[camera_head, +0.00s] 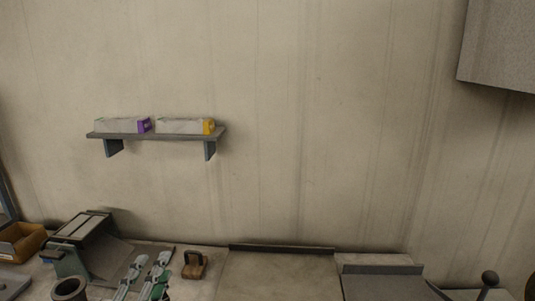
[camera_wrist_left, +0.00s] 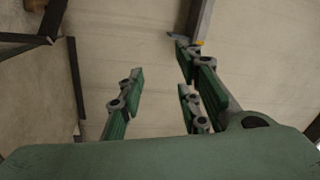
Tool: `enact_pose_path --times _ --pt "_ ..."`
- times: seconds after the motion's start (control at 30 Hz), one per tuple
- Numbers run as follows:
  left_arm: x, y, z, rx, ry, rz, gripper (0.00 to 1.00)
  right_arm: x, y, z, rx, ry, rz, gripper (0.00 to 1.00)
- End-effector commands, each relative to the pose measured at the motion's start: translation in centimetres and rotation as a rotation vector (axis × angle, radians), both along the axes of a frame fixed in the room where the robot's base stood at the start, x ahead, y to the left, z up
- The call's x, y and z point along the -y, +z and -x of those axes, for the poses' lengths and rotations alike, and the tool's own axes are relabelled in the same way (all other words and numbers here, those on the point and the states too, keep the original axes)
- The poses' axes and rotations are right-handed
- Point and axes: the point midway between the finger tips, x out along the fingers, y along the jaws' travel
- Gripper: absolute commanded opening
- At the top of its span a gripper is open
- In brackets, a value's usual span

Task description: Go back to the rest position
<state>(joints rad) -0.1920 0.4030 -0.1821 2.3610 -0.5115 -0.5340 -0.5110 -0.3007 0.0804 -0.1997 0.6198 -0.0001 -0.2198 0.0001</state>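My left gripper (camera_head: 152,262) shows at the bottom left of the head view, its two green-and-grey fingers pointing up. In the left wrist view the fingers (camera_wrist_left: 158,85) stand apart, with nothing between them. The gripper is open and empty. My right gripper is in neither view.
A wall shelf (camera_head: 157,136) carries two boxes.

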Motion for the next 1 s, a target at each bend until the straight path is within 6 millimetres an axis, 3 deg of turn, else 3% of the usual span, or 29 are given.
enact_pose_path --times 0.03,0.1,0.2,0.3,0.5,0.67,0.7,1.0 --pt "-1.0 -3.6 0.8 -0.128 0.051 0.126 0.32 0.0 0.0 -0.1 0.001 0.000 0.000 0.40" --pt "-2.1 -8.6 2.6 -0.304 0.131 0.298 0.32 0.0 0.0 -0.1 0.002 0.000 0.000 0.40" --pt "-2.6 -15.1 6.3 -0.542 0.250 0.513 0.32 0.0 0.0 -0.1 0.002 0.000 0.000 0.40" --pt "-2.2 -20.1 10.6 -0.744 0.358 0.677 0.32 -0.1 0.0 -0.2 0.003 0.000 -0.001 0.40" --pt "-0.3 -26.0 18.7 -1.049 0.540 0.889 0.32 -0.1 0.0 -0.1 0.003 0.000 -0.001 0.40" --pt "1.5 -28.4 24.6 -1.247 0.667 1.001 0.32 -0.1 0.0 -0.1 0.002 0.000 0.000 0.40" --pt "1.8 -29.2 25.3 -1.277 0.689 1.014 0.32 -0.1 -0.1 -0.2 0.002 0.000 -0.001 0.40" --pt "1.9 -39.3 23.6 -1.302 0.702 0.990 0.32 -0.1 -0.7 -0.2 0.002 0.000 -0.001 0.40"
